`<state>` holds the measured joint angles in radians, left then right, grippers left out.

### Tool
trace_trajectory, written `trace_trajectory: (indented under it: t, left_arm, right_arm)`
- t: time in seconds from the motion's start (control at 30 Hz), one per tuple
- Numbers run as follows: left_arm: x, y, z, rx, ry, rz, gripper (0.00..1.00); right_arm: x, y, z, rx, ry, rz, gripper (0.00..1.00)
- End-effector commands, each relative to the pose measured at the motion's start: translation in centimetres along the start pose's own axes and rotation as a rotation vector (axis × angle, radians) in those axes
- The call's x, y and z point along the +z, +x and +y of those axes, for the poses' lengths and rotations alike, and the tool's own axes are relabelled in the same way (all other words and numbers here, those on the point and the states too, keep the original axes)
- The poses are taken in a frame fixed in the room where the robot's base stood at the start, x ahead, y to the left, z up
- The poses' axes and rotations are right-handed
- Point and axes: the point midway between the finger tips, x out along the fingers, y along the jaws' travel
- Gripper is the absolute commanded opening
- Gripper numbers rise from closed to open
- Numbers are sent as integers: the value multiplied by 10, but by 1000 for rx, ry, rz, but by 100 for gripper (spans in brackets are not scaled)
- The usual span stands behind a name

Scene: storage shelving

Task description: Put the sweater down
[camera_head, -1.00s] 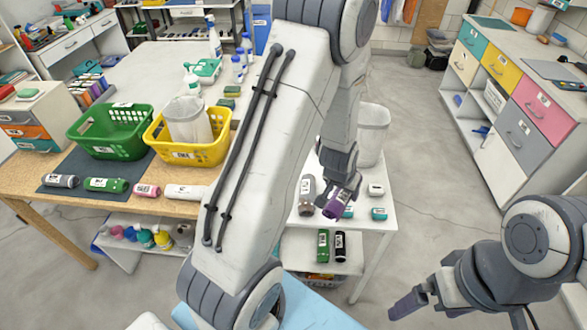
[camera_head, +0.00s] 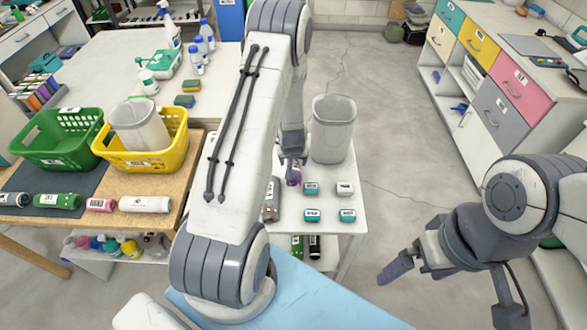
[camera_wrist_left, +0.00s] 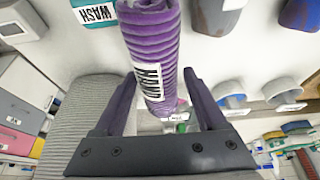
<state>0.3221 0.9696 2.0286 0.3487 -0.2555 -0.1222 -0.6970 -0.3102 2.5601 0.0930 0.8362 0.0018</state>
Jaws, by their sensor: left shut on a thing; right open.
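The sweater appears to be the purple rolled bundle with a white label, seen close up in the left wrist view (camera_wrist_left: 152,45). My left gripper (camera_wrist_left: 158,95) is shut on it, with a finger on either side. In the head view only a small purple part of the bundle (camera_head: 293,178) shows under my left gripper (camera_head: 292,158), over the small white table (camera_head: 330,222). Whether it touches the table top cannot be told. My right gripper (camera_head: 411,274) is open and empty, over the floor to the right.
Yellow (camera_head: 185,145) and green (camera_head: 60,158) baskets are on the wooden table.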

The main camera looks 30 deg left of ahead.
Motion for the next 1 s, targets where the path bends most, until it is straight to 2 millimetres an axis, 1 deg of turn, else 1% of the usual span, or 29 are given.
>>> trace_trajectory:
  t: [0.1, 0.23, 0.3, 0.53, 0.67, 0.7, 0.73, 1.0]
  left_arm:
    - [8, 17, 0, 0, 1, -3, 0]
    - [13, 30, 1, 1, 2, -2, 0]
    - [14, 33, 2, 2, 2, 0, 0]
    - [14, 33, 4, 3, 4, 1, 0]
    - [16, 37, 4, 3, 4, 0, 0]
    - [16, 36, 4, 2, 4, -1, 89]
    - [16, 36, 4, 2, 4, -1, 100]
    - [16, 34, 4, 2, 4, -1, 100]
  right_arm:
    - [0, -4, 0, 0, 0, 0, 100]
    - [0, -6, 0, 0, 0, 0, 100]
    - [0, -6, 0, 0, 0, 0, 100]
    - [0, -6, 0, 0, 0, 0, 100]
    - [0, -1, 0, 0, 0, 0, 100]
    - [0, -3, 0, 0, 0, 0, 100]
    - [0, -3, 0, 0, 0, 0, 100]
    - [0, -4, 0, 0, 0, 0, 100]
